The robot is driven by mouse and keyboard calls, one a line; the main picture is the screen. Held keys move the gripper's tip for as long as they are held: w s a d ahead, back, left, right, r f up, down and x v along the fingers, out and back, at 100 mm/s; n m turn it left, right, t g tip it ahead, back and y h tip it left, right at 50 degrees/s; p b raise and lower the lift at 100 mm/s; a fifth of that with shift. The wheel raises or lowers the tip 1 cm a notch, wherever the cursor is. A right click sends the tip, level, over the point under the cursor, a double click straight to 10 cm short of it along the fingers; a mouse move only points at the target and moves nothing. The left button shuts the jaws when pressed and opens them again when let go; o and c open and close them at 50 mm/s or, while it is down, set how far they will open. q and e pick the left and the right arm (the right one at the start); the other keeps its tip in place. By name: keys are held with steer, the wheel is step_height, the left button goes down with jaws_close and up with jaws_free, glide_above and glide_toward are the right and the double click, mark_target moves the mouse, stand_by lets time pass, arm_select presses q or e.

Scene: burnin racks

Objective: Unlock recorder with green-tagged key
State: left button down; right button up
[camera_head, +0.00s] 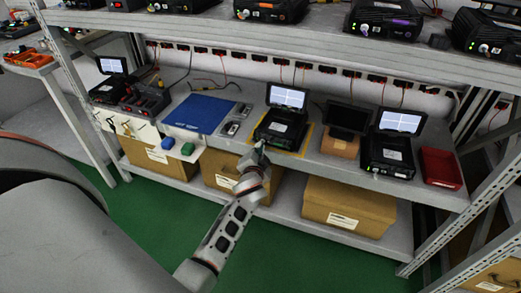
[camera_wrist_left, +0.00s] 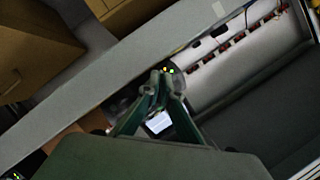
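The recorder (camera_head: 281,130) is a black case with its lit screen raised, on a yellow-outlined spot of the bench. My left gripper (camera_head: 261,149) is at its front edge; contact cannot be told. In the left wrist view the fingers (camera_wrist_left: 164,77) come together at their tips. I cannot make out a key between them. Small yellow and green lights (camera_wrist_left: 168,70) show just beyond the tips. My right gripper is out of view.
A blue mat (camera_head: 199,113) lies left of the recorder. A dark monitor (camera_head: 347,118), another open recorder (camera_head: 391,150) and a red tray (camera_head: 440,168) stand to the right. Cardboard boxes (camera_head: 348,207) fill the lower shelf. Black units (camera_head: 383,18) sit on the shelf above.

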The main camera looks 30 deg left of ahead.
arm_select(q)
steer(key=shift+r, duration=0.1)
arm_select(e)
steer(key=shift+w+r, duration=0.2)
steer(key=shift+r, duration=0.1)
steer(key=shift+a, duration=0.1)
arm_select(q)
steer(key=c, duration=2.3)
jaws_free()
steer(key=shift+w, duration=0.1)
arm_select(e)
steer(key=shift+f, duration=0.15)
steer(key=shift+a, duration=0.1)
arm_select(q)
step_height(320, 180, up, 10)
